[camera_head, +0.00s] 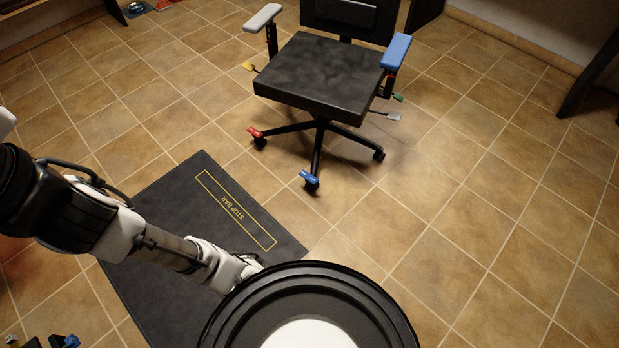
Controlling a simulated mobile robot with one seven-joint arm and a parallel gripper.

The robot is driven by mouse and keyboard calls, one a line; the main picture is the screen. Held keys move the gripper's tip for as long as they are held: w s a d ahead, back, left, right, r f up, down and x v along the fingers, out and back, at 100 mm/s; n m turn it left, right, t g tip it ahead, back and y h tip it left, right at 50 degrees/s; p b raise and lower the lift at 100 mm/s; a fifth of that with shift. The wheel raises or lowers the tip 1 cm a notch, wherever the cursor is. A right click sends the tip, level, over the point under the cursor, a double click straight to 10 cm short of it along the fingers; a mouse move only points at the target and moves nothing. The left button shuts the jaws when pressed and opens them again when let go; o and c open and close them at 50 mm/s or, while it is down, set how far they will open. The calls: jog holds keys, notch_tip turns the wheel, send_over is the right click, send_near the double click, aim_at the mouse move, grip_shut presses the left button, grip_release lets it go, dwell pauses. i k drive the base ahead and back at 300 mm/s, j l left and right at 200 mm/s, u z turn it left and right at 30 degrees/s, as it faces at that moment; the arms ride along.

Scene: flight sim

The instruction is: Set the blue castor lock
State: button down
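The blue castor lock (309,176) is a small blue tab on the front castor of a black office chair (320,72). It sits low, close to the tiled floor, just beyond the far right edge of a dark mat. Whether the tab is up or pressed down is too small to tell. My arm reaches in from the left over the mat, and its far end passes behind the round black part at the bottom. My gripper's fingers are hidden there.
A red tab (254,132) is on the castor to the left. Yellow (248,67), green (398,97) and grey (393,117) paddles stick out under the seat. The dark mat (160,205) is marked STOP BAR. The floor (480,230) on the right is clear.

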aim_at(304, 174)
jog(key=i+j+u, duration=0.15)
jog(key=i+u, duration=0.6)
jog(key=i+j, duration=0.05)
